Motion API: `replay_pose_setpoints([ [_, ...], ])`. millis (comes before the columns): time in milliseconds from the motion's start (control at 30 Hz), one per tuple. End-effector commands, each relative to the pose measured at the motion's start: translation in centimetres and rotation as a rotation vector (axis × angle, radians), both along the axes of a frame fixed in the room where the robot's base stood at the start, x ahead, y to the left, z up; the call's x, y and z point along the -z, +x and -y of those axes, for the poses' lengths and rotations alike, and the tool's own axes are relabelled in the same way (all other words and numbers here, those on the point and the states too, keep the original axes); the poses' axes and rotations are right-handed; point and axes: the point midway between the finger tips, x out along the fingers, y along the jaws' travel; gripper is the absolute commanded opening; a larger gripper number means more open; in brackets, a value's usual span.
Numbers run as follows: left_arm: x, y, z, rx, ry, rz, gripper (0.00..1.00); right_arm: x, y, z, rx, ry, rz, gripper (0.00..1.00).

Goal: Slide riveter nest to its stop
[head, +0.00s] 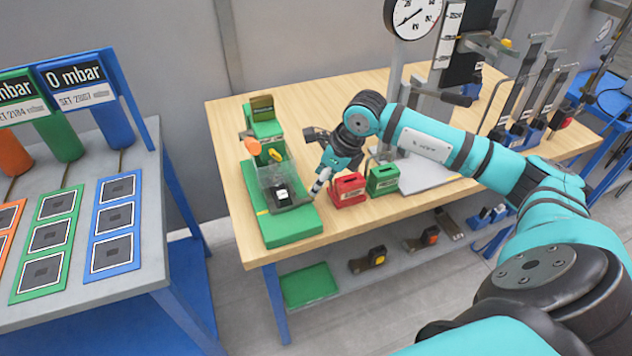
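The riveter (292,232) is a green machine at the left end of the wooden table, with a green column, an orange knob and a clear guard. Its nest appears to be the dark grey tray (300,203) low on the base, holding a black part (281,194) with a white label. My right gripper (318,186) reaches in from the right and points down beside the nest's right end. Contact with the nest cannot be told, and its fingers are too small to read. My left gripper is not in view.
A red box (348,189) and a green box (382,179) stand just right of my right gripper. A gauge stand (412,18) with a dial is behind my arm. Bare wood (238,122) lies left of the riveter. A separate rack table (145,210) stands at left.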

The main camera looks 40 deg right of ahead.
Motion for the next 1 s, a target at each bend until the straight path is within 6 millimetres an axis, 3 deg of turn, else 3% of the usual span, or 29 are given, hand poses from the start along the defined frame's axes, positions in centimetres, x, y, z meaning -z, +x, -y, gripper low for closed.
replay_pose_setpoints([
  [233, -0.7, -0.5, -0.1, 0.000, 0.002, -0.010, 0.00, 2.7, 1.0, -0.6, 0.001, 0.001, -0.001, 0.49],
  [400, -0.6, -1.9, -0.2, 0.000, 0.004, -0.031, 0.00, 3.2, 1.1, -0.7, 0.000, 0.001, 0.001, 0.49],
  [600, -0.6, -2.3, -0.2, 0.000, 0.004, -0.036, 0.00, 3.2, 1.1, -0.7, 0.000, 0.000, 0.000, 0.48],
  [900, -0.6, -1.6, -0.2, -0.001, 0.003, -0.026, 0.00, 3.1, 1.1, -0.7, 0.000, 0.000, 0.000, 0.08],
  [1000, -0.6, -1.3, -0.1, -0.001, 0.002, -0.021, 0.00, 3.1, 1.1, -0.7, 0.000, 0.000, 0.000, 0.00],
])
